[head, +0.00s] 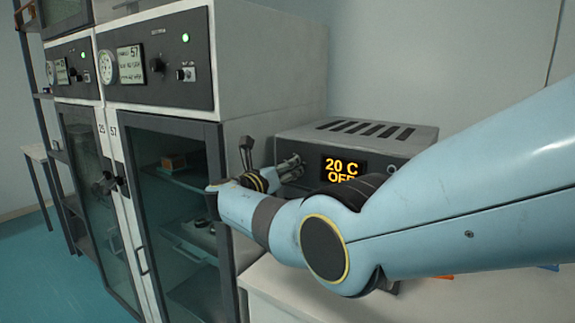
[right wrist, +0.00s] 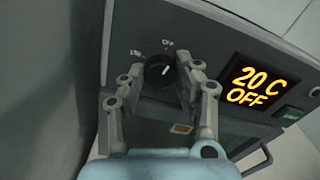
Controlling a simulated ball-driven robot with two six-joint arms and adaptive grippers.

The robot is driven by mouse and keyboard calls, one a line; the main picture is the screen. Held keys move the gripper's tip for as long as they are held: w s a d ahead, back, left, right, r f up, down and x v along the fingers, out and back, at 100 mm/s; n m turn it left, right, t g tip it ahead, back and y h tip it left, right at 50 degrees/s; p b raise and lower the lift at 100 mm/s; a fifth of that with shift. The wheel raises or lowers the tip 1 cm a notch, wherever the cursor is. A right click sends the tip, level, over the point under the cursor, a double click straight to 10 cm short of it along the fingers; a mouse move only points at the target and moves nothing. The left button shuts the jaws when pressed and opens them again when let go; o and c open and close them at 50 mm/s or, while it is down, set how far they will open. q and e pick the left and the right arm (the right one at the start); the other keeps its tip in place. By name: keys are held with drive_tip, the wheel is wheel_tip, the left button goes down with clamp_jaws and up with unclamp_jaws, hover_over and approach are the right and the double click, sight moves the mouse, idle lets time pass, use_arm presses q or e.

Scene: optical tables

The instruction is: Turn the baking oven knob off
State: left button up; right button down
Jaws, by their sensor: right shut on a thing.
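The baking oven (head: 425,137) is a grey box with a slotted top, standing on a white bench. Its orange display (head: 343,168) reads "20 C OFF", and the same display (right wrist: 257,87) shows in the right wrist view. The black round oven knob (right wrist: 160,71) has a light pointer mark and printed labels around it, one above it looking like "OFF". My right gripper (head: 290,166) is at the left of the oven front; in the right wrist view its fingers (right wrist: 160,66) are shut on the knob from both sides. My left gripper is out of view.
Tall white cabinets (head: 268,65) with glass doors and control panels stand left of the oven, close to my right gripper. A green switch (right wrist: 289,112) sits beside the display. The white bench (head: 285,290) runs below my right arm.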

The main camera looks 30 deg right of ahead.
drive_tip(key=shift+f+n+p, duration=0.25)
drive_tip(key=shift+n+p, duration=0.1)
drive_tip(key=shift+n, duration=0.85)
drive_tip(key=c, duration=1.2)
unclamp_jaws()
drive_tip(key=shift+a, duration=0.1)
drive_tip(key=shift+o, duration=1.3)
drive_tip(key=shift+r, duration=0.1)
drive_tip(key=v, duration=1.2)
